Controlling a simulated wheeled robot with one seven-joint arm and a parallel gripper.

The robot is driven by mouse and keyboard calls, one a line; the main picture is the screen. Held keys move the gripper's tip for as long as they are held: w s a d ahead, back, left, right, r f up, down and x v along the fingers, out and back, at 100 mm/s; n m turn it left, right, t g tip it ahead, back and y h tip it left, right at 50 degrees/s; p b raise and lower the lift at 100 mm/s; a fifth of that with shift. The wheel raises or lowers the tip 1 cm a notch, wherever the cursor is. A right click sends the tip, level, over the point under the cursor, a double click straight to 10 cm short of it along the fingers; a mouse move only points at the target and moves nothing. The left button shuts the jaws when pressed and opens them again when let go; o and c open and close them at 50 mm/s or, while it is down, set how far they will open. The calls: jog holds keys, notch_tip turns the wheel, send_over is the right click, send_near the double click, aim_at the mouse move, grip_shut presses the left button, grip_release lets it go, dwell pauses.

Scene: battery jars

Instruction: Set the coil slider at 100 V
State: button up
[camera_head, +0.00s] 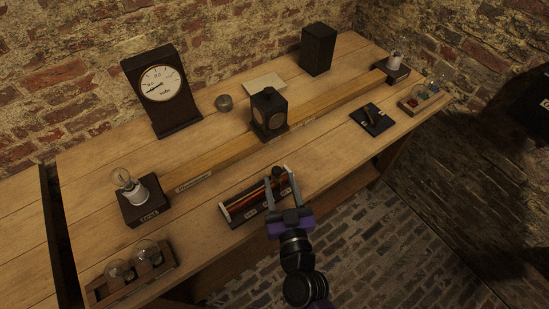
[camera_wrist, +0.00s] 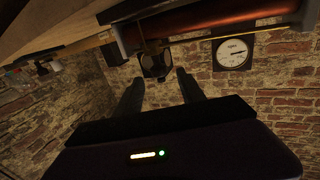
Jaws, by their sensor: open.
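The coil (camera_head: 243,203) is a long dark unit with reddish and pale bands, near the table's front edge; in the wrist view a red-brown cylinder (camera_wrist: 210,22) crosses the top. I cannot clearly make out its slider; a small dark part near the coil's right end lies by my fingers. The volts meter (camera_head: 160,84) stands upright at the back left, and its dial also shows in the wrist view (camera_wrist: 234,53). Its scale is too small to read exactly. My gripper (camera_head: 279,182) is open, its two fingers apart at the coil's right end, with nothing visible held between them.
A long wooden bar (camera_head: 215,172) runs across the table with a dark box (camera_head: 269,112) on it. A lamp (camera_head: 138,198) stands at its left end, another lamp (camera_head: 396,62) at its right. Spare bulbs (camera_head: 133,262) sit front left. A black switch plate (camera_head: 371,119) lies right.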

jog(key=shift+p+x, duration=0.65)
jog(key=shift+x, duration=3.2)
grip_shut()
